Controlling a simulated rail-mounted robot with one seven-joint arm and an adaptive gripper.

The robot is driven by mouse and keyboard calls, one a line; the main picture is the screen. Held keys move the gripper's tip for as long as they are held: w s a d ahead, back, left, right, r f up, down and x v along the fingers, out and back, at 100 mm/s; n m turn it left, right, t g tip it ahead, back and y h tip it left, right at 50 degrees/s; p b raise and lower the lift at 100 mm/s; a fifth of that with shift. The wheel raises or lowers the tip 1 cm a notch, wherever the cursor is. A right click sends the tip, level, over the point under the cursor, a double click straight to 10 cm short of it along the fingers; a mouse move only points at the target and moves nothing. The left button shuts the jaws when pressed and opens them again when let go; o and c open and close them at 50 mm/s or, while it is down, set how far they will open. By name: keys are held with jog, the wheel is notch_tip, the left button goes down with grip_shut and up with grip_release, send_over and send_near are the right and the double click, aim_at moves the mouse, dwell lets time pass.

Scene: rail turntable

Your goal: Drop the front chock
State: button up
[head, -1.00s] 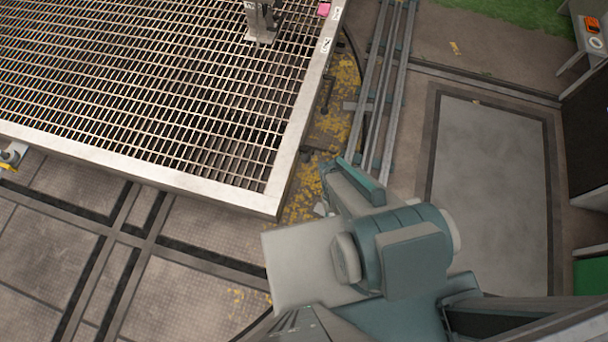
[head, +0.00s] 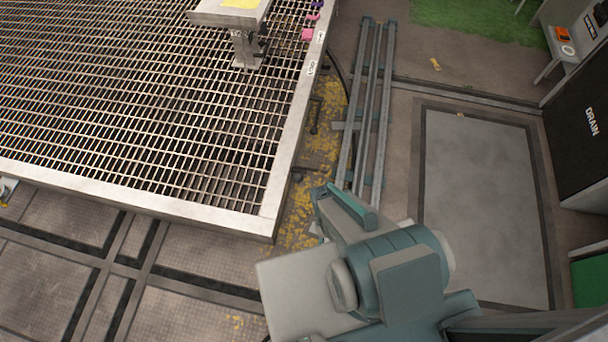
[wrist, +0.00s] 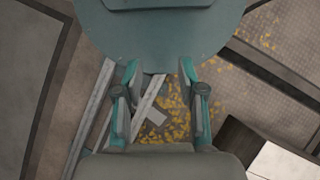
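I cannot pick out the front chock with certainty in either view. Small pink (head: 307,34) and purple (head: 316,12) pieces lie by the right edge of the grated platform (head: 190,203), in the upper part of the head view; I cannot tell whether either is a chock. My gripper (wrist: 160,72) is in the wrist view with its two fingers apart, and nothing is held between them. Below it are floor, rails and yellow-flecked ground. In the head view my own arm fills the lower right and the gripper cannot be made out.
A grey post (head: 244,48) with a wide top and a yellow patch stands on the grating. Parallel rails (head: 368,100) run beside the platform. A flat grey floor panel (head: 485,200) lies clear at right. A dark cabinet marked DRAIN (head: 590,121) stands at the right edge.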

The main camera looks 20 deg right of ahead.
dwell(0.3)
jog(key=shift+f, duration=0.15)
jog(key=c, duration=0.5)
jog(key=shift+w+f+b, duration=0.15)
jog(key=shift+w+b, duration=0.2)
jog(key=shift+b, duration=0.05)
jog(key=shift+c, duration=1.1)
jog(key=w+t+b, duration=0.1)
jog(key=w, duration=0.3)
jog(key=w+b, duration=0.1)
jog(key=w, duration=0.4)
jog(key=w+d+t+b, duration=0.1)
jog(key=w+b, duration=0.1)
jog(key=w, duration=0.3)
jog(key=shift+w+d+f+m+t+y, duration=0.1)
jog(key=shift+f+m+t+y, duration=0.2)
jog(key=shift+m, duration=0.1)
grip_shut()
jog(key=w+d+r+m+t+b, duration=0.1)
jog(key=w+r+m+b, duration=0.2)
jog(key=w, duration=0.9)
jog(key=w+r+m+g+y+b, duration=0.1)
jog(key=w+r+m+y+b, duration=0.1)
jog(key=w+r, duration=0.8)
jog(key=shift+w+d+r+m+b, duration=0.3)
jog(key=shift+r+m+b, duration=0.45)
jog(key=shift+r, duration=1.3)
